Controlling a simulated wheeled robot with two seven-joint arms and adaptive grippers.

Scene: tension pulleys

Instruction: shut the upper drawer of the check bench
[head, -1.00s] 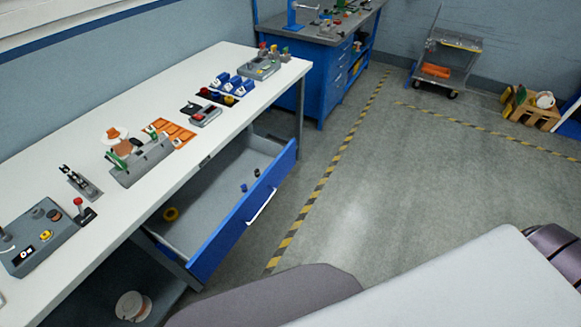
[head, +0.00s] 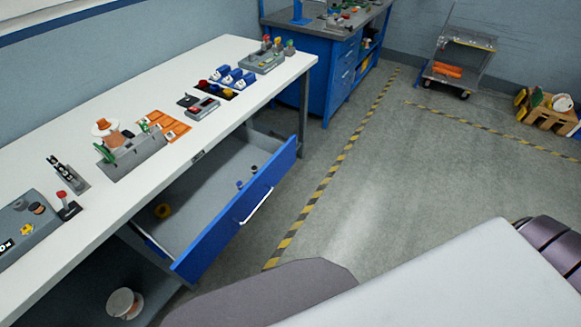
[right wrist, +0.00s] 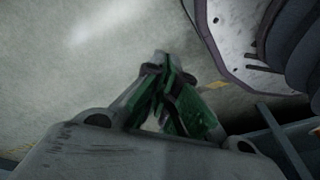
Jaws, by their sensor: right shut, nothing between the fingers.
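The upper drawer (head: 228,222) of the white-topped check bench (head: 150,73) stands pulled out, with its blue front facing the aisle and a white bar handle (head: 256,206) on it. My left gripper is not in view.
A white spool (head: 124,303) sits on the shelf below the drawer. Fixtures and an orange tray (head: 163,126) stand on the bench top. A blue workbench (head: 325,75), a cart (head: 455,70) and a wooden crate (head: 545,112) are farther back.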

